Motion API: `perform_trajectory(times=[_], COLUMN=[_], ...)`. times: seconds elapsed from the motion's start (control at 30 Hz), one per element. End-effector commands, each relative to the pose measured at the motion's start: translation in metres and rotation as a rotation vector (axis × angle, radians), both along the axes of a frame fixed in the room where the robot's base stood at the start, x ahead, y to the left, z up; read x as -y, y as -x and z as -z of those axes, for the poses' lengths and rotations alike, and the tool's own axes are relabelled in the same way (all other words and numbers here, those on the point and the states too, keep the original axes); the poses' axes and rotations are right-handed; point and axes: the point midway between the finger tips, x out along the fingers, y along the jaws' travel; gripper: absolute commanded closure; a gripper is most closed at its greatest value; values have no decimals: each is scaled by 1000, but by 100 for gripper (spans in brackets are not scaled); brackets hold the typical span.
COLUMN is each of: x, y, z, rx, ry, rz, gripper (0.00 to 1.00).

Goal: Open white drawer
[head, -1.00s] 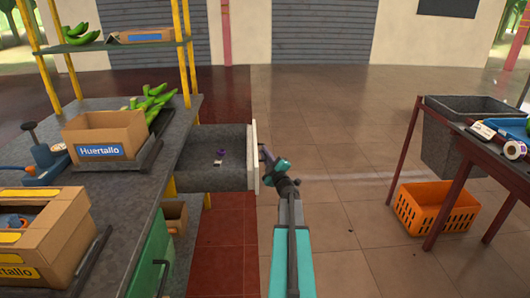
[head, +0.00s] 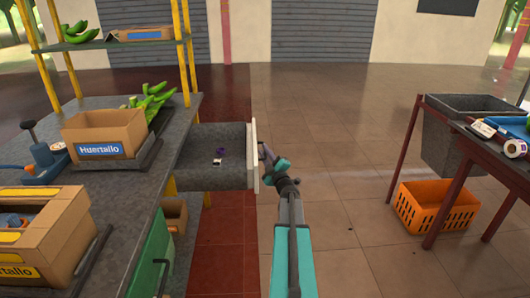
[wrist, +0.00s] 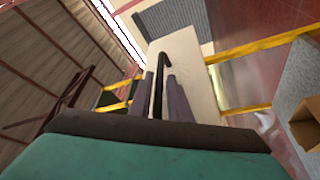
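The white drawer (head: 254,156) is pulled out to the right from under the grey worktop, with its white front facing my arm. Its grey inside is visible and holds a small purple item (head: 221,152) and a small white item (head: 217,161). My gripper (head: 263,152) is just right of the drawer front. In the wrist view, the two purple-grey fingers (wrist: 160,85) stand apart, with the dark handle (wrist: 164,62) between them. A narrow gap seems to show beside the handle. The cream panel (wrist: 188,52) behind the handle appears to be the drawer front.
The worktop (head: 120,195) on the left carries cardboard boxes (head: 104,134) and green bananas. A green drawer (head: 153,262) lies below it. On the right stand a dark table (head: 470,130), a grey bin (head: 450,155) and an orange crate (head: 432,207). The tiled floor between is clear.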

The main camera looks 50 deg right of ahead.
Motion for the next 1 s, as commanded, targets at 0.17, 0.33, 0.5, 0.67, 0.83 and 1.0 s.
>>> perform_trajectory(times=[0.17, 0.33, 0.5, 0.67, 0.83, 1.0], x=[-7, -16, -24, -32, -41, -49], y=[13, 30, 47, 64, 83, 100], z=[3, 7, 11, 15, 19, 23], rx=[-1, -1, 0, 0, 0, 0], ry=[-1, -2, 0, 0, 0, -1], rz=[0, 0, 1, 1, 1, 1], gripper=[83, 83, 83, 83, 83, 83])
